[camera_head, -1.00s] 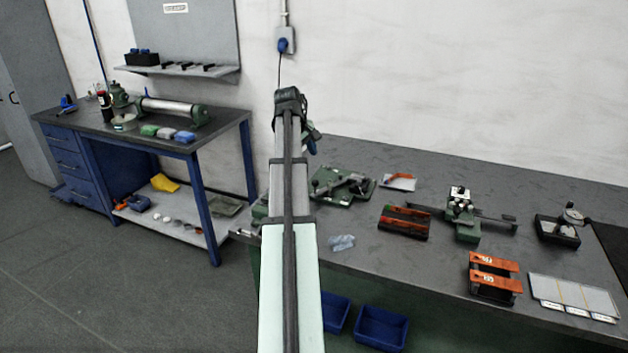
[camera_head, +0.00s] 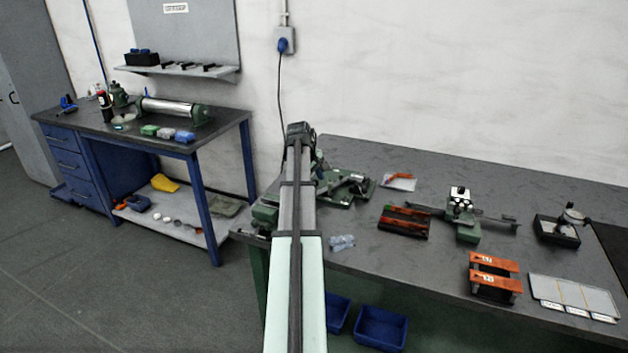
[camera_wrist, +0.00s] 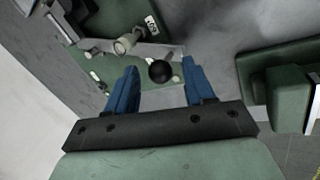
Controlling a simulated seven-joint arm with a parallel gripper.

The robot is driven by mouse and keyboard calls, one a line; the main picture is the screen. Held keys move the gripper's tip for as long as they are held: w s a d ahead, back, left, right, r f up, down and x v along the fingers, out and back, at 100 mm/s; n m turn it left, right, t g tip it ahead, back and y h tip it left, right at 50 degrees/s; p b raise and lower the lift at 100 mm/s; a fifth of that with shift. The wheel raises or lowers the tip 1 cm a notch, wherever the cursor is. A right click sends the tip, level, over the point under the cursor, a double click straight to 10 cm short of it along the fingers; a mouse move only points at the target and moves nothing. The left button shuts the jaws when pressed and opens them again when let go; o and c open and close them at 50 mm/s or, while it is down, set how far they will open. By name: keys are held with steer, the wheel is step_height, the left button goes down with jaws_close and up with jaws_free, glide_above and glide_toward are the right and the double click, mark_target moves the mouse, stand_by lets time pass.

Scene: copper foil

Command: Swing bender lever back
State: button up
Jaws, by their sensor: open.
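The bender (camera_head: 356,188) is a green plate with metal parts near the left end of the grey bench, partly hidden by my arm in the head view. The wrist view shows its green base (camera_wrist: 150,65) and a flat metal lever (camera_wrist: 155,50). A black ball knob (camera_wrist: 160,71) is by the lever's end. My gripper (camera_wrist: 158,67) has blue fingers, spread open on either side of the knob, with gaps visible. Whether the fingers are level with the knob is hard to tell. My gripper is hidden in the head view.
A green block-shaped device (camera_wrist: 285,85) stands right of my gripper in the wrist view. A crumpled clear bag (camera_head: 341,242) lies in front of the bender.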

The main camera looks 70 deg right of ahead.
steer(key=shift+c, duration=0.2)
jaws_close()
stand_by(0.3)
